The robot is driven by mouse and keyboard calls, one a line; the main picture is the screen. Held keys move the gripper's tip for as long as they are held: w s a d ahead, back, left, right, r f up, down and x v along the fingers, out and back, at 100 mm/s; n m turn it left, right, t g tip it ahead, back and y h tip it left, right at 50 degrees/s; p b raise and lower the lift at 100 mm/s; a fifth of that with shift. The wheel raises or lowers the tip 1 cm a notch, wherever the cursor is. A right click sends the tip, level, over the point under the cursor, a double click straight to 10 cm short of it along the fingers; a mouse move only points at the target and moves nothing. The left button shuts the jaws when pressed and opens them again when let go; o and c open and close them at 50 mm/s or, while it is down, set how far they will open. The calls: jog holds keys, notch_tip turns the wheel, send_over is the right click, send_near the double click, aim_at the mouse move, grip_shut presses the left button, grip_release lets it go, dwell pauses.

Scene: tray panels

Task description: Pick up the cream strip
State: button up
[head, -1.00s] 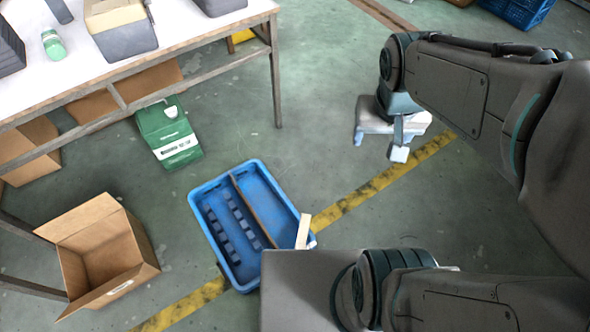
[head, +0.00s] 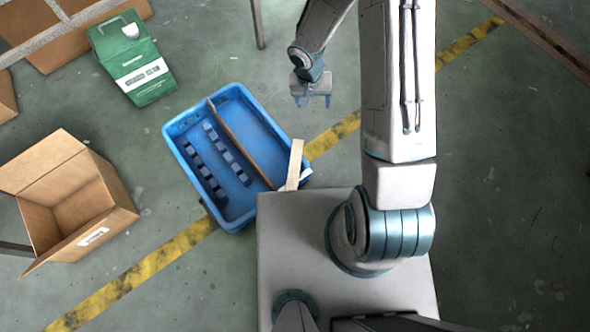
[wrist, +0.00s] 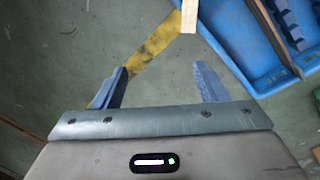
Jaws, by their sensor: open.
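The cream strip (head: 294,164) stands tilted at the right corner of the blue tray (head: 179,126), by the edge of my base. Its lower end is hard to make out. In the wrist view the strip (wrist: 189,14) shows at the top edge, cut off by the frame, beside the tray (wrist: 238,45). My gripper (head: 312,102) is open and empty, up the picture from the strip and right of the tray.
The tray has a brown divider (head: 238,142) and rows of dark notched blocks (head: 205,172). An open cardboard box (head: 112,200) and a green carton (head: 133,62) stand on the floor to the left. Floor right of the tray is clear.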

jog(key=g+y+b, duration=0.1)
jog(key=y+b, duration=0.1)
jog(key=b, duration=0.3)
send_near(295, 166)
jog(key=b, duration=0.1)
jog(key=a+f+b, duration=0.1)
jog(key=shift+w+f+m+b, duration=0.15)
jog(key=shift+m+b, duration=0.15)
jog(key=shift+b, duration=0.05)
jog(key=shift+s+d+f+b, duration=0.15)
jog(key=shift+f+b, duration=0.35)
jog(key=shift+f, duration=0.55)
jog(key=shift+s+f+b, duration=0.1)
jog(key=shift+f+b, duration=0.35)
jog(key=shift+f, duration=0.6)
jog(key=shift+s+d+f+b, duration=0.15)
jog(key=shift+f+b, duration=0.35)
jog(key=shift+f, duration=0.5)
jog(key=c, duration=1.1)
